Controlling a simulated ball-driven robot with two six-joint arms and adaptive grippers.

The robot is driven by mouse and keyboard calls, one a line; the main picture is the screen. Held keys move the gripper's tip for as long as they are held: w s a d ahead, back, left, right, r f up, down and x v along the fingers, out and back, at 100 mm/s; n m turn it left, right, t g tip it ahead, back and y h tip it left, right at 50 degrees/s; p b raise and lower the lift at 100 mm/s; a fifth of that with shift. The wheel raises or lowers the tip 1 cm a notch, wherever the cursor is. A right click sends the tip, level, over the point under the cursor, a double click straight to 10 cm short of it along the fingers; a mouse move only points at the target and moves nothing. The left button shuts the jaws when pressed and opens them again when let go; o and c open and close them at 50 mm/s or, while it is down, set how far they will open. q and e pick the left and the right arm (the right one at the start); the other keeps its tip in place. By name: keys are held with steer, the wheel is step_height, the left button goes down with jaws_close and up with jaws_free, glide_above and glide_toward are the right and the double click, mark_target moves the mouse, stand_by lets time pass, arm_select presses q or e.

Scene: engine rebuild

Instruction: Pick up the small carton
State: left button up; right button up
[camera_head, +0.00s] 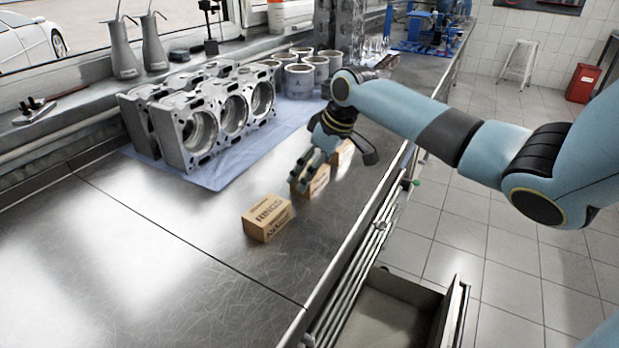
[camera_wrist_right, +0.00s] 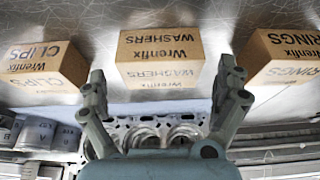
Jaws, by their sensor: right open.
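Three small tan cartons stand in a row on the metal bench. The nearest is marked RINGS (camera_head: 267,217); it also shows at the right in the right wrist view (camera_wrist_right: 286,56). The middle one, marked WASHERS (camera_wrist_right: 161,52), is partly hidden behind my gripper in the head view (camera_head: 318,181). The far one, marked CLIPS (camera_wrist_right: 46,64), is mostly hidden behind my arm in the head view (camera_head: 343,153). My right gripper (camera_head: 304,170) is open at the WASHERS carton. In the wrist view, its fingertips (camera_wrist_right: 162,72) lie either side of that carton, with gaps. My left gripper is out of view.
A grey engine block (camera_head: 200,118) stands on a blue cloth (camera_head: 215,176), left of the cartons, with several metal cylinder sleeves (camera_head: 299,80) behind. An open drawer (camera_head: 385,315) juts from the bench front. The near left bench top (camera_head: 130,260) is clear.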

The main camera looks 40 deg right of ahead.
steer(key=x, duration=0.2)
steer(key=shift+w+f, duration=0.15)
steer(key=shift+f, duration=0.15)
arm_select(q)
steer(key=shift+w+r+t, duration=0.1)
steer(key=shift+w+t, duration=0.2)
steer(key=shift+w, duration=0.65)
arm_select(e)
steer(key=c, duration=0.4)
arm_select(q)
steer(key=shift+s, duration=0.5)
arm_select(e)
steer(key=c, duration=0.7)
